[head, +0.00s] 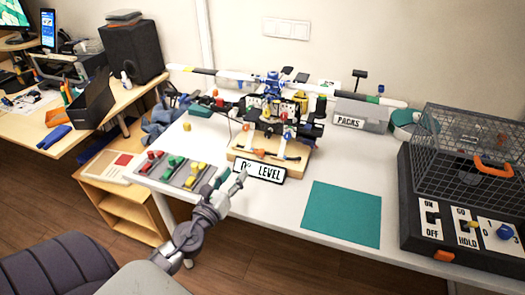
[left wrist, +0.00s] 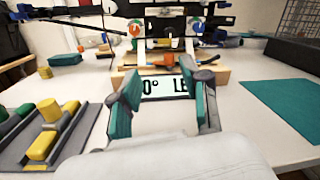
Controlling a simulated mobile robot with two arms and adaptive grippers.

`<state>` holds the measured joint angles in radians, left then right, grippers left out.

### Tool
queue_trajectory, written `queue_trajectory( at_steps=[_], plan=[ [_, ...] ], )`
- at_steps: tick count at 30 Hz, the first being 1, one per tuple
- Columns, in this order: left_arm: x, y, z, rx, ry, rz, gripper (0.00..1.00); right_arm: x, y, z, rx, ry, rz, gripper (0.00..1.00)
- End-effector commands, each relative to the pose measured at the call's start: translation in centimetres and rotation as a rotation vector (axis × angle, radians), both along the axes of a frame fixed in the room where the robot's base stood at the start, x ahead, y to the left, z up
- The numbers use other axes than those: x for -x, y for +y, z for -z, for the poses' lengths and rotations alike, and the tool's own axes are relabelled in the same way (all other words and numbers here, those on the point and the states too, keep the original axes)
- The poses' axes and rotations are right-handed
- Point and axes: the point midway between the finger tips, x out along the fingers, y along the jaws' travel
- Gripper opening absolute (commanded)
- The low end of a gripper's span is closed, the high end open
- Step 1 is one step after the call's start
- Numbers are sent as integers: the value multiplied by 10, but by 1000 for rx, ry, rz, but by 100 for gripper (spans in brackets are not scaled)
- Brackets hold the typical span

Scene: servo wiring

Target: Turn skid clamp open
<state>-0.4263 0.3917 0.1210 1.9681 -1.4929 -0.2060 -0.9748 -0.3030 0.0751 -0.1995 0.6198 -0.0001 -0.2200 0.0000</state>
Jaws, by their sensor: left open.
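A drone-like machine (head: 272,110) stands on a wooden block (head: 243,151) at the back middle of the white table. Low on the block's front is a dark bar with an orange lever, which looks like the skid clamp (head: 259,153). The lever also shows in the left wrist view (left wrist: 167,59), lying roughly sideways. My left gripper (head: 231,179) is open and empty in front of the block, by the "0° LEVEL" sign (head: 260,172). In the left wrist view its teal-padded fingers (left wrist: 162,78) frame the sign, with the lever beyond, apart from them. My right gripper is not in view.
A grey tray with red, green and yellow pieces (head: 172,169) lies left of my gripper. A teal mat (head: 342,213) lies to the right. A black switch box with a wire cage (head: 462,150) stands at the far right. A "PACKS" box (head: 362,114) is behind.

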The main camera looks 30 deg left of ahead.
Motion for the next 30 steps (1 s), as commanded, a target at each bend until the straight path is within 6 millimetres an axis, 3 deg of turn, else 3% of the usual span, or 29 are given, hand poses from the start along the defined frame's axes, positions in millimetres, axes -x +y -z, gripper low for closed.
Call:
queue_trajectory(
  at_steps=[3, 6, 11, 24, 30],
  plan=[
    [-6, -2, 11, -204, 59, 71, 46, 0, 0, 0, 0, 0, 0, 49],
    [-10, -3, 15, -267, 79, 93, 46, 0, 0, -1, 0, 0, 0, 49],
    [-29, -1, 13, -270, 78, 93, 46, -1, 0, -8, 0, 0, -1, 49],
    [-118, 2, 15, -266, 76, 93, 46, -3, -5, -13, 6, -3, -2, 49],
    [-140, 4, 16, -266, 79, 93, 46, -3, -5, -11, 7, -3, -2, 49]
  ],
)
